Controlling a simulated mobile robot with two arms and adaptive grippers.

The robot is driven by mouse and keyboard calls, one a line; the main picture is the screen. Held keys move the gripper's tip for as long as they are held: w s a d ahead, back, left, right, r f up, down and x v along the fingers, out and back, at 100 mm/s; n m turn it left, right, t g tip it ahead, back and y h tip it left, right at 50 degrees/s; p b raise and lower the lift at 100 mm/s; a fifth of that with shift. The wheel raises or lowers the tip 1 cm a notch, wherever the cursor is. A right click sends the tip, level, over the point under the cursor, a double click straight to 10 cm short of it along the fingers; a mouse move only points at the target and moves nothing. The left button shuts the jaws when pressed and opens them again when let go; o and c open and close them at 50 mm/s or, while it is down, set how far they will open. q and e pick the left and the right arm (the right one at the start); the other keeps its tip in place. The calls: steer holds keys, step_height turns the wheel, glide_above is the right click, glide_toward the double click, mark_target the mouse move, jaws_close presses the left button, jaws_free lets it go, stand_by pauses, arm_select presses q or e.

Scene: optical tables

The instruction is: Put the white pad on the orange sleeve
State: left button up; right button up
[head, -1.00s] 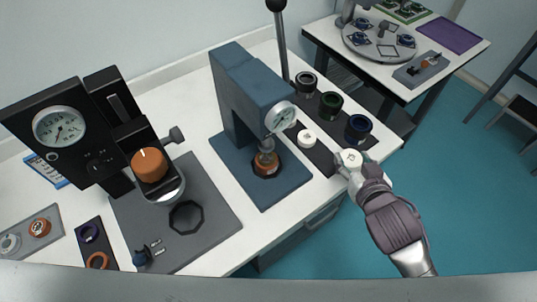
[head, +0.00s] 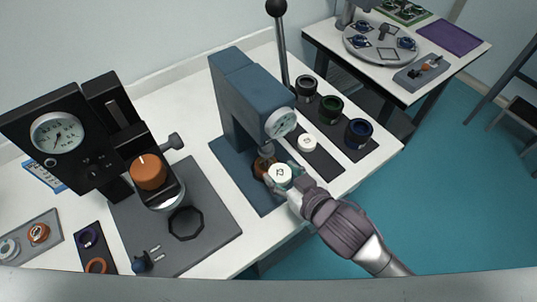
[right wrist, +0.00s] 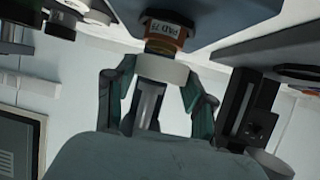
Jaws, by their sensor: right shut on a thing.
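The orange sleeve (head: 262,165) stands on the base of the blue press, below its ram. It is partly hidden by the pad in the head view. My right gripper (head: 284,178) is shut on a white pad (head: 280,174), just to the right and front of the sleeve. In the right wrist view the round pad (right wrist: 160,69) sits between both fingers, close to the sleeve; I cannot tell if they touch. My left gripper is not in view.
The blue press (head: 243,95) with its dial rises over the sleeve. A second white pad (head: 306,142) lies on a dark mat (head: 322,163). Black, green and blue cups (head: 330,108) stand behind it. A black gauge machine (head: 60,130) is at left.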

mark_target(269, 166)
steer(key=shift+w+a, duration=0.35)
steer(key=shift+w, duration=0.25)
steer(key=shift+w+a, duration=0.35)
steer(key=shift+w, duration=0.2)
steer(key=shift+w+a+r+p, duration=0.1)
steer(key=shift+w+a+p, duration=0.2)
steer(key=shift+w, duration=0.3)
steer(key=shift+w+a+r+p, duration=0.15)
steer(key=shift+w+a, duration=0.2)
steer(key=shift+w, duration=0.2)
steer(key=shift+w+a+f, duration=0.15)
steer(key=shift+w+f, duration=0.05)
steer(key=shift+f, duration=0.25)
steer(key=shift+w+a+f, duration=0.15)
steer(key=shift+w+f, duration=0.05)
steer(key=shift+f, duration=0.25)
steer(key=shift+s+d+f, duration=0.1)
steer(key=o, duration=1.1)
steer(key=shift+f, duration=0.15)
steer(key=shift+o, duration=0.2)
